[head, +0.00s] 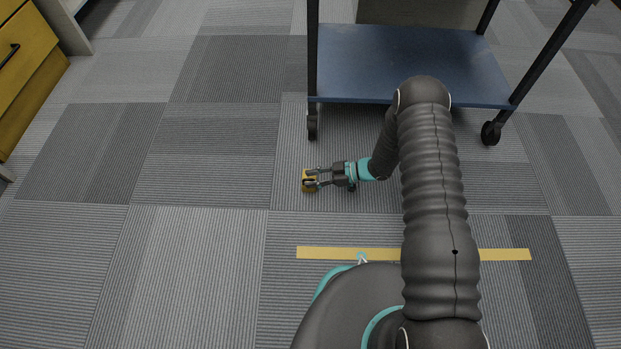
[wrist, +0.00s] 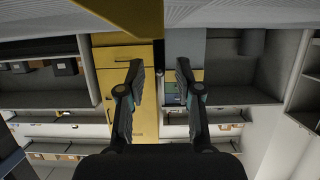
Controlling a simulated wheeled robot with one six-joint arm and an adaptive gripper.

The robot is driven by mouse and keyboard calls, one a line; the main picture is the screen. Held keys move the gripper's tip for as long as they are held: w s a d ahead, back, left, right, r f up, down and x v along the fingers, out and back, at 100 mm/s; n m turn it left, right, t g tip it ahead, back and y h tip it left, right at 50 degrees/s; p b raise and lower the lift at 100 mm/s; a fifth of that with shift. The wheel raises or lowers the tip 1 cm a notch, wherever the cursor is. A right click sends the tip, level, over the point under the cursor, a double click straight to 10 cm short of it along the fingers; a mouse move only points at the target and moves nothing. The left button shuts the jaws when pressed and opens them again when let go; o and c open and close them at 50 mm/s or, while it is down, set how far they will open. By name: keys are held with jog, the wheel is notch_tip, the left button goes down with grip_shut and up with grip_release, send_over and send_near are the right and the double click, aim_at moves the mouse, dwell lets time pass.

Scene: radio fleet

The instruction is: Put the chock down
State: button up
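A trolley with a blue shelf (head: 405,60) and black casters (head: 312,124) stands behind my arm. A yellow tape strip (head: 345,253) lies on the floor before my base. A yellow cabinet (head: 28,75) stands far left. Carpet left of the chock is clear.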

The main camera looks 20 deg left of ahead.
jog(key=v, duration=1.1)
jog(key=shift+p, duration=0.45)
jog(key=w+d+r+m+t+h, duration=0.35)
jog(key=w+r+t, duration=0.45)
jog(key=w+r, duration=0.7)
jog(key=d+r+m+t+h, duration=0.35)
jog(key=d+r, duration=0.25)
jog(key=r, duration=0.5)
jog(key=d+r+m+t+h, duration=0.2)
jog(key=d+r+h, duration=0.3)
jog(key=r, duration=0.5)
jog(key=s+d+r+m+g+h, duration=0.1)
jog(key=s+d+r+m+h, duration=0.1)
jog(key=s+d+r+m, duration=0.45)
jog(key=s+d+r+m+h, duration=0.1)
jog(key=s+d+r+h, duration=0.15)
jog(key=s+r, duration=0.45)
jog(key=s+a+f+m+g+y, duration=0.1)
jog(key=s+m+g, duration=0.1)
jog(key=s, duration=1.1)
jog(key=s+a+f+m+g+y, duration=0.1)
jog(key=s+a+m+y, duration=0.1)
jog(key=s, duration=1)
jog(key=shift+s+f+g, duration=0.3)
jog(key=shift+s+g, duration=0.05)
jog(key=shift+s, duration=0.05)
